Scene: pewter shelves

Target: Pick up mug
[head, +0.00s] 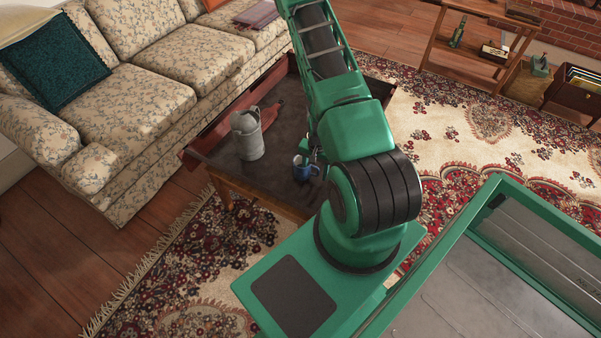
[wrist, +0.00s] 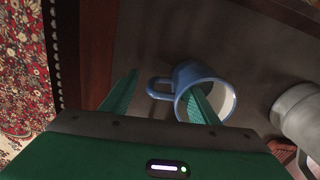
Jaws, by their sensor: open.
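The blue mug (head: 302,172) stands on the dark-topped coffee table (head: 222,158), beside my arm in the head view. In the wrist view the mug (wrist: 220,80) has a pale inside, and its handle points left. My gripper (wrist: 162,80) is open, with the handle between its two green fingers. The right finger overlaps the mug's mouth; I cannot tell if it reaches inside or is only in front. In the head view my arm mostly hides the gripper.
A grey metal pitcher (head: 248,138) stands left of the mug on the table and shows at the right in the wrist view (wrist: 300,115). A red object (head: 270,112) lies behind it. The table has a raised rim. A floral sofa (head: 130,100) runs along the left.

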